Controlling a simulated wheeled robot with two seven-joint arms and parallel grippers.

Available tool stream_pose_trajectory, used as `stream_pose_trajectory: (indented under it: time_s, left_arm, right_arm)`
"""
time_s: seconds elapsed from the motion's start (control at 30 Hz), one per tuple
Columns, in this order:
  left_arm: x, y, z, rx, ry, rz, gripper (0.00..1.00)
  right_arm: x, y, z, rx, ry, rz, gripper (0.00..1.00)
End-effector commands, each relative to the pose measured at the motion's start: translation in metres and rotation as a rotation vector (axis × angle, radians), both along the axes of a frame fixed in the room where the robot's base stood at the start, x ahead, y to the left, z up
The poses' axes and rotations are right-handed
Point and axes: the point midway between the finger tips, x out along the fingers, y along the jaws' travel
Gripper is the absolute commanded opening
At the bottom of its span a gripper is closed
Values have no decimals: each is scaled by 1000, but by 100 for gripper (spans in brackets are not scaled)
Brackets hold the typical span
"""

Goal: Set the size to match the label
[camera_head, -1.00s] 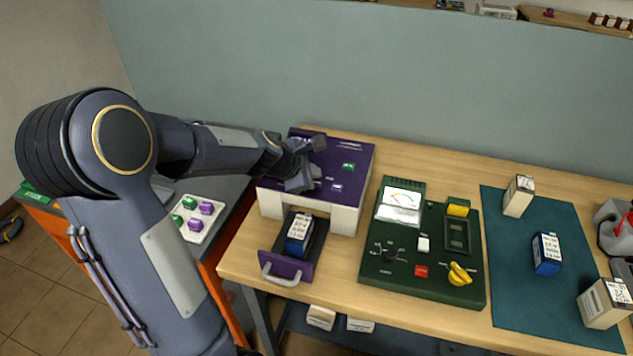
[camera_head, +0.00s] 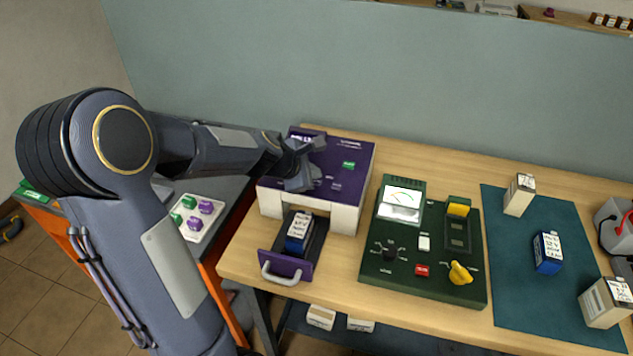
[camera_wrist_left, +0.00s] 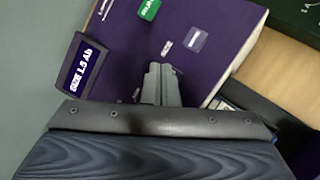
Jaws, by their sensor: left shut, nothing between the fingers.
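The purple-topped machine (camera_head: 347,168) stands at the left end of the bench. Its small display reads "SIZE 1.5 Ah" in the left wrist view (camera_wrist_left: 84,66). A green button (camera_wrist_left: 149,9) and a lettered "SIZE" mark show on its top. My left gripper (camera_head: 312,162) is over the machine's top, its fingers shut and empty, pointing at the panel in the left wrist view (camera_wrist_left: 160,80). The control under the fingertips is hidden. A blue labelled battery (camera_head: 299,232) sits in the machine's open drawer (camera_head: 285,266); its label is too small to read. My right gripper is out of view.
A green tester (camera_head: 425,285) with a meter and a yellow knob stands right of the machine. A teal mat (camera_head: 530,318) holds a blue battery (camera_head: 547,252) and cream ones. A white tray (camera_head: 197,216) with green and purple pieces lies left.

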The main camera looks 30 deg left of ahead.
Motion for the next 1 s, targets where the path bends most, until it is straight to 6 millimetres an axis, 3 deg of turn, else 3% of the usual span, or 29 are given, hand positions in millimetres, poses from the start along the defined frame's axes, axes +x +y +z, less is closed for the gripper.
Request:
stream_pose_trajectory:
  time_s: [1.0]
  left_arm:
    - [0, 0, -10, 1, 0, -1, 0]
  right_arm:
    - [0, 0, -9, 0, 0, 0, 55]
